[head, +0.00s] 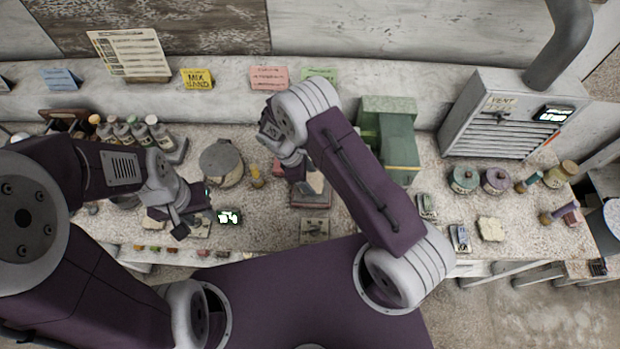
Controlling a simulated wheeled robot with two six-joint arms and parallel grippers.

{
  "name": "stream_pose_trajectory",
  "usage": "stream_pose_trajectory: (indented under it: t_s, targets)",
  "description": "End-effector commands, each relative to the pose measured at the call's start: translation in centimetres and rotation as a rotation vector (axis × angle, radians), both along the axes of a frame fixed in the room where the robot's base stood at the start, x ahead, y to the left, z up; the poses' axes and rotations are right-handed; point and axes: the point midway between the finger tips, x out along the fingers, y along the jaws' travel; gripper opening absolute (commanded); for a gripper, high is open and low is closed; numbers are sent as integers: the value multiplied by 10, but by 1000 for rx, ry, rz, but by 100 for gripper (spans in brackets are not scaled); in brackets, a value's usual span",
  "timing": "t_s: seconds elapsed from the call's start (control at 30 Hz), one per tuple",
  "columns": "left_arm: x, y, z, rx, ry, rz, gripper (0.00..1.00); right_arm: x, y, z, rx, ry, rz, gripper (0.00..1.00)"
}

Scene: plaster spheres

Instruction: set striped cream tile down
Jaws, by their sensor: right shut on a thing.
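My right gripper (302,183) points down over a dark reddish stand or block (312,197) in the middle of the bench. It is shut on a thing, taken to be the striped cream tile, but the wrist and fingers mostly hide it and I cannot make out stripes. My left gripper (179,228) is low over the front of the bench, left of a small lit display (229,217). Its fingertips are too small and dark to tell whether they are open or shut.
A round grey lidded thing (221,163) and a small yellow piece (256,177) stand between the arms. A green box (392,140) is behind my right arm. A flat plate (315,229) lies at the front. Lidded jars (464,179) and a pale slab (491,229) are right.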

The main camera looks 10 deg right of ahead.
Motion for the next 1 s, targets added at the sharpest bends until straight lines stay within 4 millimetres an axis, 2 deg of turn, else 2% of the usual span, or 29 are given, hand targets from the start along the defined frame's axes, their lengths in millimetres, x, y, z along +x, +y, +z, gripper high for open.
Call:
stream_pose_trajectory:
  t_s: [0.7, 0.73, 0.8, 0.83, 1.0]
  targets:
    - [0, 0, -11, 0, 0, 0, 36, 0, 0, -14, 0, -1, 0, 12]
    - [0, 0, -11, 0, 0, 0, 36, 0, 0, -14, 0, -1, 0, 66]
    - [0, 0, -10, 0, 0, 0, 36, 0, 0, -13, 0, -1, 0, 85]
    - [0, 0, -10, 0, 0, 0, 36, 0, 0, -13, 0, -1, 0, 89]
    - [0, 0, -10, 0, 0, 0, 36, 0, 0, -13, 0, 0, 0, 89]
